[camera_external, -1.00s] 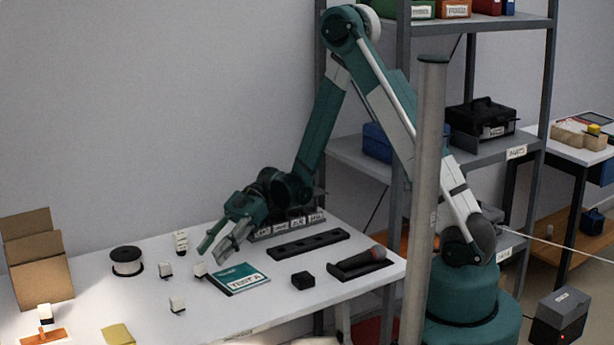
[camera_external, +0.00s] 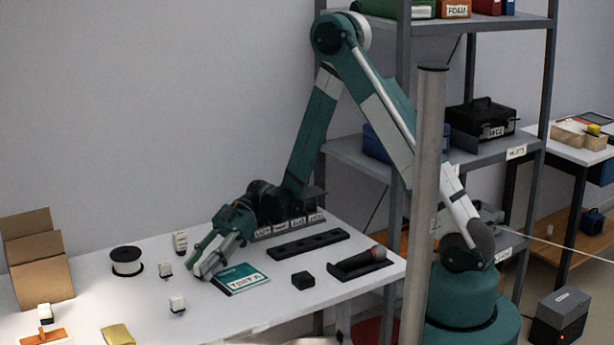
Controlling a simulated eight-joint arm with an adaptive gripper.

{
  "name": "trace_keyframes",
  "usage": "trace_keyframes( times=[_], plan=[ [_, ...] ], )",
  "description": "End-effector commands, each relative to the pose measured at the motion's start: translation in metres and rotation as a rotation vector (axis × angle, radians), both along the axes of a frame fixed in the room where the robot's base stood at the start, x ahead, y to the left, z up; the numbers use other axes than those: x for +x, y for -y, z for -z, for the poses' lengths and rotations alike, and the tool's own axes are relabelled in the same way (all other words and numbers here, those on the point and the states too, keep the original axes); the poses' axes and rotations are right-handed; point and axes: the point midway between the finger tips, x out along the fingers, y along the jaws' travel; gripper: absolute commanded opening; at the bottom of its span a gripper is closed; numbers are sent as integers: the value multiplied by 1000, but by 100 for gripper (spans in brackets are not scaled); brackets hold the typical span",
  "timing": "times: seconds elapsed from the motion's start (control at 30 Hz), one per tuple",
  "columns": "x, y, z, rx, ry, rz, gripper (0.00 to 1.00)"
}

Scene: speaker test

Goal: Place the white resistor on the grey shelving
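Several small white blocks with dark bases stand on the white table; I cannot tell which is the white resistor. One block (camera_external: 165,270) is just left of my gripper, one (camera_external: 180,242) is behind it, and one (camera_external: 177,304) is in front. My gripper (camera_external: 197,269) points down and left, with its fingertips low at the table beside the booklet. The block seen at that spot earlier is now hidden by the fingers. I cannot tell whether they are shut on it. The grey shelving (camera_external: 400,50) stands at the right behind the table, with a middle shelf (camera_external: 487,155).
A teal-and-white booklet (camera_external: 240,279) lies right of the fingers. A spool (camera_external: 127,261) and a cardboard box (camera_external: 37,265) are left. A grey post (camera_external: 430,200) stands before the shelving.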

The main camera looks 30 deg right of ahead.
Motion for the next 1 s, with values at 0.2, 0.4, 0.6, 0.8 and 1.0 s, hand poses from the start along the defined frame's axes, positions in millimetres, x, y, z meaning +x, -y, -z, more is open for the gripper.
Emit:
trace_keyframes(
  times=[0.2, 0.4, 0.6, 0.8, 1.0],
  plan=[
    [-1, -4, 1, 0, 0, 0, 32],
    [-1, -3, 1, 0, 0, 0, 32],
    [-1, -3, 1, 0, 0, 0, 32],
    [-1, -3, 1, 0, 0, 0, 9],
    [-1, -3, 1, 0, 0, 0, 0]
  ],
)
